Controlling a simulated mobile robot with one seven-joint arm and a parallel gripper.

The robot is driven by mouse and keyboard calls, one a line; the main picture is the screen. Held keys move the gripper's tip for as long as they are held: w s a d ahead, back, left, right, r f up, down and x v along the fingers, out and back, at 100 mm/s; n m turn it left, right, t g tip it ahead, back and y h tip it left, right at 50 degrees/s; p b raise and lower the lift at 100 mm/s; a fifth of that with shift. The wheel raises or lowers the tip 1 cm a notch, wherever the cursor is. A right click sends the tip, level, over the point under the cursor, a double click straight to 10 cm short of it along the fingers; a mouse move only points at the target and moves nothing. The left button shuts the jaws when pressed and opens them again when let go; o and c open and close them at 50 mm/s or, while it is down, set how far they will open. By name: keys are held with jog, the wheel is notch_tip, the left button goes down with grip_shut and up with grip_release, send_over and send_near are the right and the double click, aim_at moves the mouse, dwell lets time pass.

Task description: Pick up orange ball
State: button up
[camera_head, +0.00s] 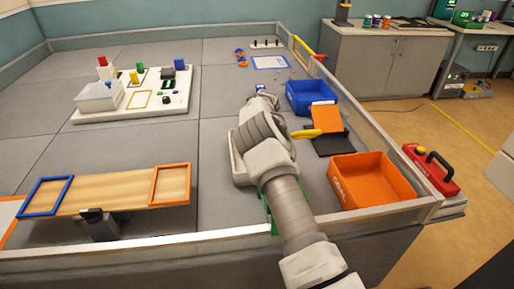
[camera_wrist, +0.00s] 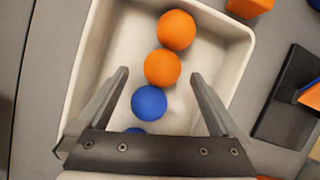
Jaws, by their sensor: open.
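Two orange balls lie in a cream tray (camera_wrist: 238,62) in the wrist view. The nearer orange ball (camera_wrist: 162,68) is between my fingertips in the picture, and the farther orange ball (camera_wrist: 176,30) is just beyond it. A blue ball (camera_wrist: 149,102) lies next to the nearer orange ball. A second blue ball (camera_wrist: 135,131) is mostly hidden behind my gripper's body. My gripper (camera_wrist: 160,75) is open over the tray, with a finger on each side of the nearer orange ball. I cannot tell its height above the balls. In the head view my arm hides the balls.
An orange bin (camera_head: 372,180) and a blue bin (camera_head: 312,95) stand to the right of my arm. A dark stand with an orange panel (camera_head: 328,118) is between them. A low wall (camera_head: 385,165) edges the table. A wooden beam (camera_head: 115,192) lies at front left.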

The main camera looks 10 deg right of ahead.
jog(key=x, duration=0.3)
jog(key=shift+s+d+f+b, duration=0.1)
jog(key=shift+s+d+b, duration=0.15)
jog(key=shift+b, duration=0.15)
jog(key=shift+w+f, duration=0.35)
jog(key=shift+f, duration=0.15)
jog(key=shift+a, duration=0.1)
jog(key=c, duration=1.3)
